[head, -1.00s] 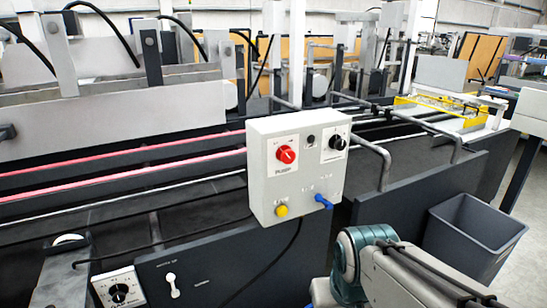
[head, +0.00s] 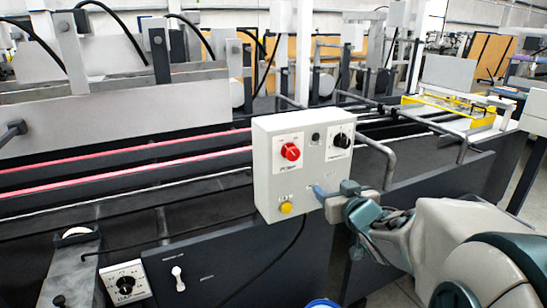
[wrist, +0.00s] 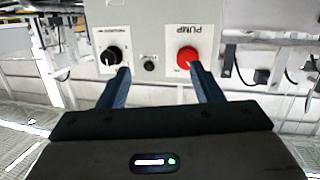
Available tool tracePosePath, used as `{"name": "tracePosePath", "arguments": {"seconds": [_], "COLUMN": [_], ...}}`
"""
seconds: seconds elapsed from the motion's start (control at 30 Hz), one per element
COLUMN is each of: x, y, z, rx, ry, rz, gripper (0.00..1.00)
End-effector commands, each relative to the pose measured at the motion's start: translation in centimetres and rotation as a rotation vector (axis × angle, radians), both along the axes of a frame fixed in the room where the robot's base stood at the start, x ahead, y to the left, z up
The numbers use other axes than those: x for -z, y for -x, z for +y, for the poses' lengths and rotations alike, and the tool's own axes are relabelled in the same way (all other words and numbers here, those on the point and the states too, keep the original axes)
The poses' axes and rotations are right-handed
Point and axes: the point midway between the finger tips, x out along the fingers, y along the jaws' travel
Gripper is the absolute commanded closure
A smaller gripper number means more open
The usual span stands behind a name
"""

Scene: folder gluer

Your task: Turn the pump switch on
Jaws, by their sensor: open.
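The pump switch (head: 290,152) is a round red knob on a white plate, at the upper left of the grey control box. In the wrist view the red knob (wrist: 187,57) appears upside down, beside its "PUMP" label. Which way its pointer faces is too small to tell. My gripper (head: 325,190) is at the box's lower right in the head view, below and right of the red knob. In the wrist view my gripper (wrist: 160,67) is open and empty, its fingers apart, pointing toward the box. The red knob shows near one fingertip; no contact is clear.
The control box (head: 263,190) also carries a black knob (head: 341,140), a small dark button (head: 316,139) and a yellow button (head: 286,208). A bent grey rail (head: 378,150) stands right of the box. Another dial panel (head: 126,282) is low at the left.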

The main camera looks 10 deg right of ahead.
Motion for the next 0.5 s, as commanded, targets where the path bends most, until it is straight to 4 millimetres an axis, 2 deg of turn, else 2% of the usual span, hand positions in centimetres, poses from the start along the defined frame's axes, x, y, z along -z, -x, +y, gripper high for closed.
{"name": "tracePosePath", "arguments": {"seconds": [0.23, 0.37, 0.5], "x": [-1.7, -2.0, -2.0], "y": [-0.3, -0.3, -1.4], "z": [1.4, 1.8, 2.3], "rx": [-0.174, -0.210, -0.219], "ry": [-0.075, -0.092, -0.096], "rz": [-0.134, -0.156, -0.159], "gripper": [0.41, 0.41, 0.41]}}
